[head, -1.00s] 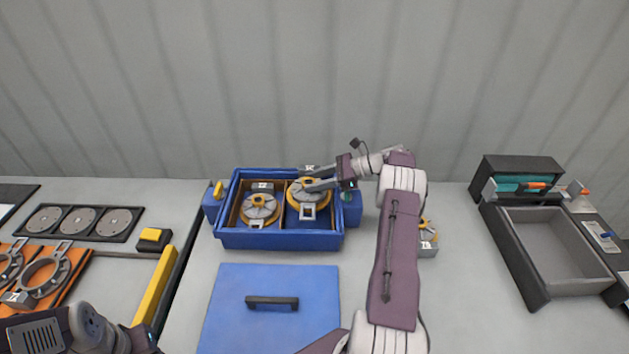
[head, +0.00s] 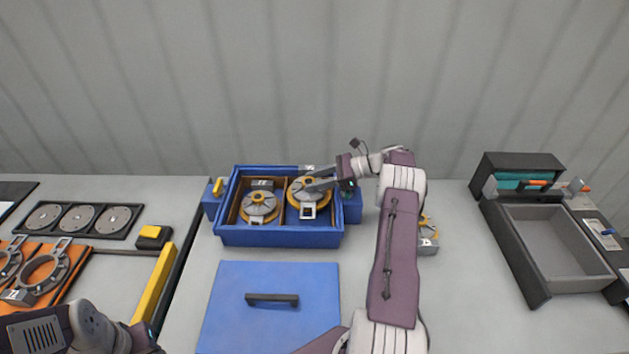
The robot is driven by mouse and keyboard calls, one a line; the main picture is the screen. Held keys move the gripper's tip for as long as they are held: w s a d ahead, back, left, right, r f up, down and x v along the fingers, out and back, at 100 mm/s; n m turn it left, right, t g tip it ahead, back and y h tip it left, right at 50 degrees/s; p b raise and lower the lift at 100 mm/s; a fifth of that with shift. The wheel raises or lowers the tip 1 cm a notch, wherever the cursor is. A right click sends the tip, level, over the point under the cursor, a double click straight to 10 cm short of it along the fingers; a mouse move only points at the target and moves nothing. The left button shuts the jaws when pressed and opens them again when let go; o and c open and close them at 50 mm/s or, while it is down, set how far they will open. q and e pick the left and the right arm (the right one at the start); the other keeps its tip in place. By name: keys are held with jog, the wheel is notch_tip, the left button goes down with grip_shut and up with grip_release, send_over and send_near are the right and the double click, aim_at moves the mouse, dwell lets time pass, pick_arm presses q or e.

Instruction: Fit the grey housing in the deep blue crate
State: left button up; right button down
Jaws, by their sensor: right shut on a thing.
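The deep blue crate (head: 280,235) stands open at the middle back, split by a brown divider into two compartments. A round housing (head: 258,207), grey with a yellow rim, lies in the left compartment. Another round grey housing with a yellow rim (head: 299,201) is in the right compartment, partly covered by my right gripper. My right gripper (head: 311,182) reaches in over the crate's right wall and is shut on this housing. Whether the housing rests flat on the floor cannot be told. My left arm shows at the lower left; its gripper is out of view.
A blue lid (head: 270,325) with a dark handle lies in front of the crate. Another yellow-and-grey part (head: 428,238) stands right of my right forearm. A grey open tray (head: 553,250) is at the right. An orange board (head: 75,285) with grey rings is at the left.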

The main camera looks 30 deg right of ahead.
aim_at(314, 181)
jog(key=shift+r+p, duration=1.3)
jog(key=shift+r, duration=0.45)
